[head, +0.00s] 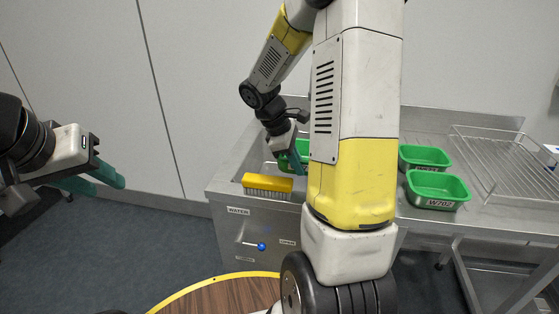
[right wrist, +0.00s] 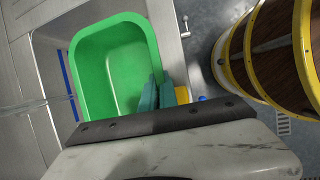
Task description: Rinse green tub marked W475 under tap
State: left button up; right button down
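A green tub (head: 303,147) is at the sink in the head view, partly hidden behind my right arm. It fills much of the right wrist view (right wrist: 115,60), where its inside looks empty. No marking shows on it, so I cannot read whether it is W475. My right gripper (head: 296,160) is at its near side. In the right wrist view its teal fingers (right wrist: 157,90) are close together at the tub's rim, seemingly one on each side of the wall. My left gripper (head: 108,182) is open and empty at the left, away from the counter.
A yellow brush (head: 267,184) lies on the sink's front edge. Below is a panel labelled WATER with a blue-knobbed lever (head: 261,246). Right of my arm stand a green tub marked W702 (head: 437,203) and another green tub (head: 425,166) behind it, beside a wire rack (head: 510,160).

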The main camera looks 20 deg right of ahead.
aim_at(304, 143)
jog(key=shift+w+d, duration=1.1)
jog(key=shift+w, duration=0.7)
jog(key=shift+w+d, duration=1.15)
jog(key=shift+w, duration=0.6)
jog(key=shift+w+d, duration=1.1)
jog(key=shift+w, duration=0.7)
jog(key=shift+s+d, duration=0.2)
jog(key=shift+d, duration=0.1)
jog(key=shift+s+d, duration=0.1)
jog(key=shift+d, duration=0.15)
jog(key=shift+a, duration=0.15)
jog(key=shift+w+a, duration=0.25)
jog(key=shift+a, duration=0.05)
jog(key=shift+a, duration=0.1)
jog(key=s+a, duration=0.7)
jog(key=s, duration=0.4)
jog(key=shift+s+a, duration=0.15)
jog(key=shift+s, duration=0.25)
